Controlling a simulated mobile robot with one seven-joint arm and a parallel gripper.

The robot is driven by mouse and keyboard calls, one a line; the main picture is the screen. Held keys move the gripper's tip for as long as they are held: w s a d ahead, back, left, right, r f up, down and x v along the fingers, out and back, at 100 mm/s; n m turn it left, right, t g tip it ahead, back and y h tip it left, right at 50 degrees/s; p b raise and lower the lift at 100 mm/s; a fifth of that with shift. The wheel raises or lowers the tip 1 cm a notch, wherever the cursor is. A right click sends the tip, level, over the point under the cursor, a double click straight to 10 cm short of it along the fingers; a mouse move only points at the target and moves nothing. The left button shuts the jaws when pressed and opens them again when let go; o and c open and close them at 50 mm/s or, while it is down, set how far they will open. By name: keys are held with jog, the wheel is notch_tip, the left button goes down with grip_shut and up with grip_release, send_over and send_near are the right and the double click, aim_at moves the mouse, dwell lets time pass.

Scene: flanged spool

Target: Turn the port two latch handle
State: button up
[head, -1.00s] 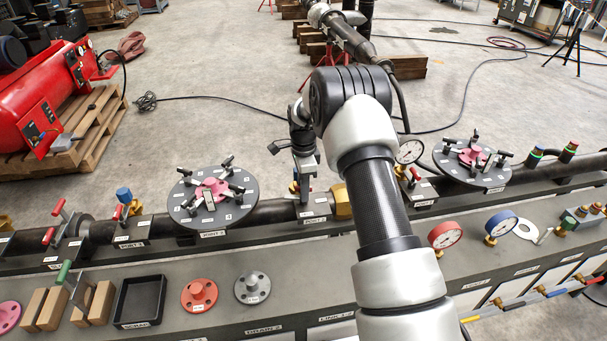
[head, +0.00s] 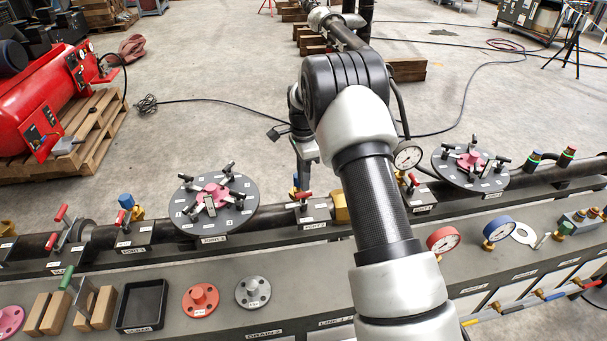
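The port two bracket (head: 314,214) sits on the pipe left of a brass fitting (head: 341,207). A small red latch handle (head: 304,195) shows on it. My gripper (head: 303,182) points down from my wrist, just above or behind this handle. Its fingers are small, dark and partly hidden, so I cannot tell whether they are open or touch the handle. The port one bracket (head: 133,237) stands farther left, with its own red handle (head: 120,219) upright and a blue-capped valve (head: 126,202) behind it.
A dark round flange (head: 240,220) with a pink hub and several clamps stands left of port two. A similar flange (head: 463,182) stands right, beyond a gauge (head: 407,156). A black tray (head: 141,305) and loose discs lie on the front bench. My arm crosses the pipe right of port two.

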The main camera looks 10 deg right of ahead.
aim_at(302, 194)
jog(key=shift+o, duration=0.4)
jog(key=shift+o, duration=1.4)
jog(key=shift+r, duration=0.25)
jog(key=s+r+t+b, duration=0.2)
jog(key=s+r, duration=0.2)
jog(key=r, duration=0.8)
jog(key=w+f, duration=0.1)
jog(key=f, duration=0.4)
jog(key=w+f, duration=0.1)
jog(key=f, duration=0.5)
jog(key=w+f, duration=0.1)
jog(key=f, duration=0.4)
jog(key=shift+w+a+f, duration=0.15)
jog(key=shift+w+f, duration=0.05)
jog(key=shift+f, duration=0.1)
grip_shut()
